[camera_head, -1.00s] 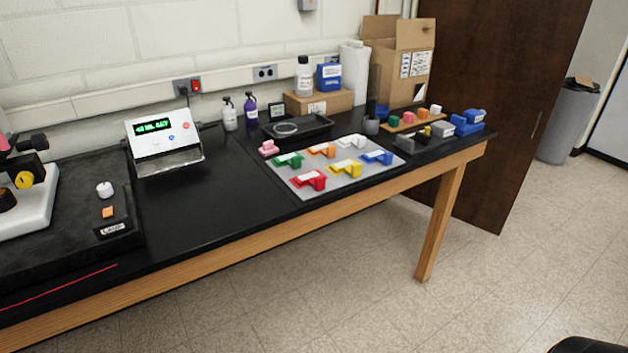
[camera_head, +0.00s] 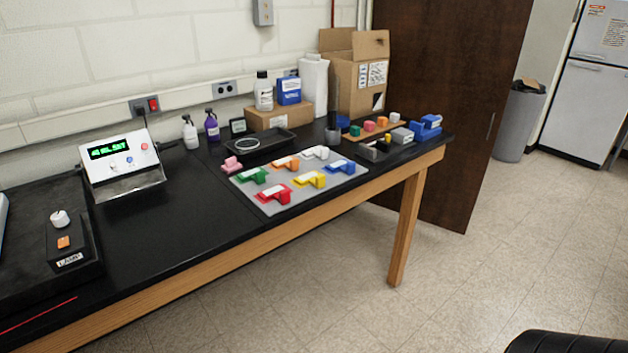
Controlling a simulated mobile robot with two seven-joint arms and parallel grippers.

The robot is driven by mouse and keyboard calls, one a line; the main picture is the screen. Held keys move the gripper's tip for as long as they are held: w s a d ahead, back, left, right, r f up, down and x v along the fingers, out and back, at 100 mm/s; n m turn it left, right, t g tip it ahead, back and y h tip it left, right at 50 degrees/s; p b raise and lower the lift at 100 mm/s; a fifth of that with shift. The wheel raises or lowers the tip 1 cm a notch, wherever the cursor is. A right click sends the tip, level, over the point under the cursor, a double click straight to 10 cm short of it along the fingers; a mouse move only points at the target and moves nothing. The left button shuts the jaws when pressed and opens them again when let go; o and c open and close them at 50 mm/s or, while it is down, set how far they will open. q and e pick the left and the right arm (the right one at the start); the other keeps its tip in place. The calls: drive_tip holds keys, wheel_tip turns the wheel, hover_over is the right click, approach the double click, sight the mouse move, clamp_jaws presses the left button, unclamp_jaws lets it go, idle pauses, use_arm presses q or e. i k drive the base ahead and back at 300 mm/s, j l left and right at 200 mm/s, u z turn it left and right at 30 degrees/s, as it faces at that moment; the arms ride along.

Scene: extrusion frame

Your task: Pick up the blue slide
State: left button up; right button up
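The blue slide (camera_head: 341,166) lies on a light grey mat (camera_head: 256,192) near the right part of the black bench. It is at the mat's right side, beside the yellow slide (camera_head: 311,180) and the white slide (camera_head: 316,153). Red (camera_head: 273,195), green (camera_head: 251,176) and orange (camera_head: 286,163) slides lie on the same mat. Neither of my grippers is in view. A black rounded shape at the lower right corner may be part of my body.
The bench (camera_head: 170,232) has a wooden front edge and leg (camera_head: 406,228). A display box (camera_head: 120,163) stands at left. A black tray (camera_head: 258,141), bottles and a cardboard box (camera_head: 355,75) stand behind the mat. Blue blocks (camera_head: 426,126) sit at the right end. Floor in front is clear.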

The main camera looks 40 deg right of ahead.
sight(344, 166)
drive_tip(key=z, duration=1.45)
